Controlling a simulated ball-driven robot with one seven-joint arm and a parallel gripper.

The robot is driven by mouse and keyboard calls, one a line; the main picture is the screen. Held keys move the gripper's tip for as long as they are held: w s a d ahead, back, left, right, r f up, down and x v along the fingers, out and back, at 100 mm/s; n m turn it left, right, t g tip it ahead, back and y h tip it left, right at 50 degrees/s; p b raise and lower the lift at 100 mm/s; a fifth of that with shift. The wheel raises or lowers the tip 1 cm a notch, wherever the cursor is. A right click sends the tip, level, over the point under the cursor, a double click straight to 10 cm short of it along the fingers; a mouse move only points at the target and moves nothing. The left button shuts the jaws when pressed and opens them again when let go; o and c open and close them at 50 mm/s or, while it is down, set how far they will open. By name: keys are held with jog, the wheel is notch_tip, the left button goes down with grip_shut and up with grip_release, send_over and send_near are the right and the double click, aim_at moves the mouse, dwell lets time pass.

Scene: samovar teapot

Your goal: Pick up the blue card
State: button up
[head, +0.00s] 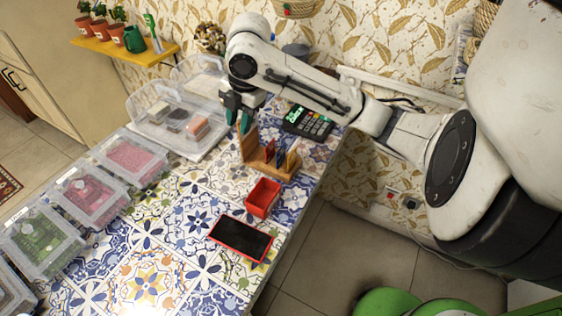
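The wooden card holder (256,163) stands on the tiled table, with a taller wooden upright at its left end. A dark blue card (269,149) stands in it, beside another dark card (280,156) and an orange-brown card (292,159). The cards are small here, and their exact shades are hard to tell. My gripper (239,119) points down at the holder's left end, left of the cards and close to the upright. Its teal fingertips look apart, with nothing visible between them. I cannot tell if a fingertip touches the wood.
A black card terminal (307,122) stands just behind the holder. A red box (263,197) and a red-edged black tablet (241,238) lie in front. Clear plastic containers (131,157) line the left edge. A larger clear bin (150,124) stands back left. The table's right edge is close.

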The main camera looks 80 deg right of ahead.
jog(key=s+d+f+g, duration=0.25)
jog(key=s+d, duration=0.25)
jog(key=s, duration=0.4)
send_over(281, 152)
notch_tip(281, 152, down, 6)
jog(key=shift+d+f, duration=0.1)
jog(key=shift+f, duration=2.65)
jog(key=shift+c, duration=0.3)
jog(key=shift+n, duration=0.3)
grip_shut()
